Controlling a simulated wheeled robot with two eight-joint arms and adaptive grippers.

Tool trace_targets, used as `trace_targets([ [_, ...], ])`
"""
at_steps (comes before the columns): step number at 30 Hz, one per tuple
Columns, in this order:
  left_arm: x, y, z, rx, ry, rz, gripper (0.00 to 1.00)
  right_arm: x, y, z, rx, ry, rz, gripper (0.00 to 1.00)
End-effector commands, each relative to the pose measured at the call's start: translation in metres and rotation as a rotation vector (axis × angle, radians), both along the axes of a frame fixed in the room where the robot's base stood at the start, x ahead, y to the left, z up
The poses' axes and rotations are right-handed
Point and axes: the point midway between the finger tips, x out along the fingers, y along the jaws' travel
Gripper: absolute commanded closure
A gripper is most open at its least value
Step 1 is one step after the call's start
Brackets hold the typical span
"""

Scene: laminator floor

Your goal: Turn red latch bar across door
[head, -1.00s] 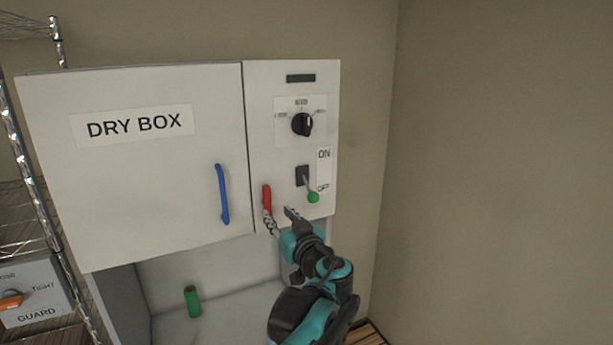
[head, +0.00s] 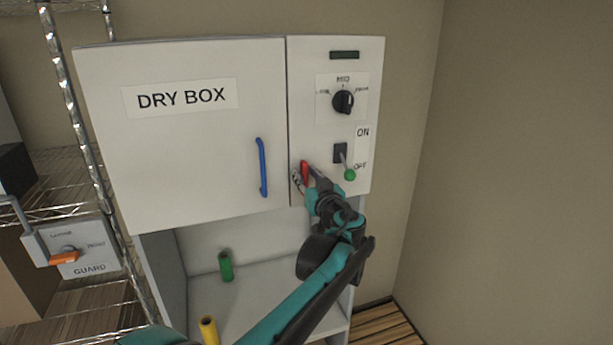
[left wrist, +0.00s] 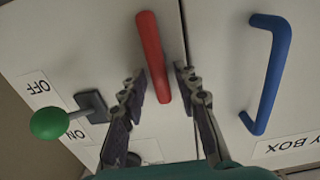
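The red latch bar (head: 304,167) stands upright on the dry box's right-hand panel, beside the seam with the white door (head: 190,150). It does not lie across the door. My left gripper (head: 303,176) is at the bar, its fingers spread. In the left wrist view, the fingers (left wrist: 161,82) are open on either side of one end of the red bar (left wrist: 150,45), with small gaps visible beside it. I cannot tell whether they touch it. The door's blue handle (head: 262,167) also shows in the left wrist view (left wrist: 268,75). My right gripper is out of view.
Right of the bar are a green-tipped lever (head: 349,174) and a black dial (head: 343,101). Below the door, a green cylinder (head: 226,266) and a yellow cylinder (head: 209,331) stand in the open bay. A wire rack with a guard switch box (head: 85,248) stands left.

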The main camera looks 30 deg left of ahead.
Motion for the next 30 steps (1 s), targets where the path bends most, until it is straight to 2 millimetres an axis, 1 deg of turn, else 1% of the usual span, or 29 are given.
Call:
trace_targets([
  [1, 0.0, 0.0, 0.0, 0.0, 0.0, 0.0, 0.88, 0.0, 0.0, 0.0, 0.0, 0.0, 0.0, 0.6],
  [2, 0.0, 0.0, 0.0, 0.0, 0.0, 0.0, 0.95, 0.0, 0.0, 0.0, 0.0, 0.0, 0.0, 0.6],
  [3, 0.0, 0.0, 0.0, 0.0, 0.0, 0.0, 1.0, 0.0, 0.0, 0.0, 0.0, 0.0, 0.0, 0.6],
  [11, 0.0, 0.0, 0.0, 0.004, 0.005, 0.0, 1.0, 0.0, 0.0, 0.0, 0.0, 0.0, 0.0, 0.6],
  [17, 0.001, -0.001, 0.0, 0.038, 0.044, -0.001, 1.0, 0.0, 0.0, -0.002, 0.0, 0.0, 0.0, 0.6],
  [23, 0.003, -0.003, -0.001, 0.119, 0.14, -0.001, 1.0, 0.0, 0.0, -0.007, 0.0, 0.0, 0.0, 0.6],
  [30, 0.006, -0.005, -0.002, 0.262, 0.307, -0.001, 1.0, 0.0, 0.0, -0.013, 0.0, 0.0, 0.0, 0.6],
])
